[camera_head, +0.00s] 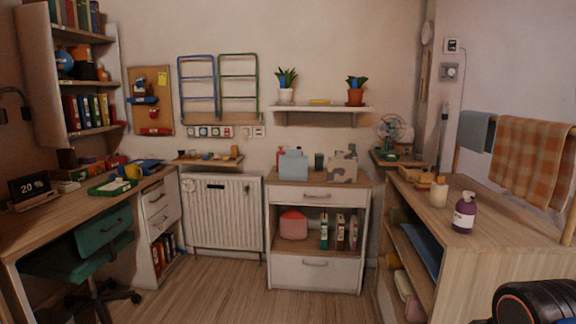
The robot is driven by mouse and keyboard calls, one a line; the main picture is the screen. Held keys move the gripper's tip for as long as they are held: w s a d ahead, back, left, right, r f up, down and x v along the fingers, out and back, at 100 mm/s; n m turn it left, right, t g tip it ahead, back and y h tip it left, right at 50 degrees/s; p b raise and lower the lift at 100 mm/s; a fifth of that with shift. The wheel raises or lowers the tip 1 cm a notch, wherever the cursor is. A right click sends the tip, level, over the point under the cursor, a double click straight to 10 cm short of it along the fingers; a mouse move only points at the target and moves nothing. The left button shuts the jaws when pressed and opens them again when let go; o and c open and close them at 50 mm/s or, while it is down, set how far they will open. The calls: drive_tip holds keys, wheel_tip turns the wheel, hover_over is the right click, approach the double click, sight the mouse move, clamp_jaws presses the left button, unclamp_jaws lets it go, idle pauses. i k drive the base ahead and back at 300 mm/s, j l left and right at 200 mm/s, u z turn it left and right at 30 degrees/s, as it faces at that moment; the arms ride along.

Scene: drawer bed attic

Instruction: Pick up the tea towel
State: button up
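An orange and cream checked cloth (531,163), which looks like a tea towel, hangs over a rail above the right-hand counter. A plain grey-blue cloth (477,131) hangs beside it on the left, farther back. Both hang in folds and nothing holds them but the rail. A dark rounded part with an orange ring, likely my arm, shows at the bottom right corner, below and in front of the counter top. My gripper's fingers are not in view.
The wooden counter (510,225) stands below the cloths, with a purple bottle (464,213) and a cream bottle (438,192) on it. A wooden post (569,228) rises at its right edge. A desk (60,219) and green chair (92,248) stand left. The middle floor (225,297) is clear.

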sight(293, 166)
drive_tip(key=i+j, duration=0.25)
drive_tip(key=i, duration=0.15)
drive_tip(key=i+j, duration=0.3)
drive_tip(key=i, duration=0.15)
drive_tip(key=i+j+u, duration=0.1)
drive_tip(key=i+j, duration=0.15)
drive_tip(key=i, duration=0.15)
drive_tip(key=i+j, duration=0.2)
drive_tip(key=i, duration=0.2)
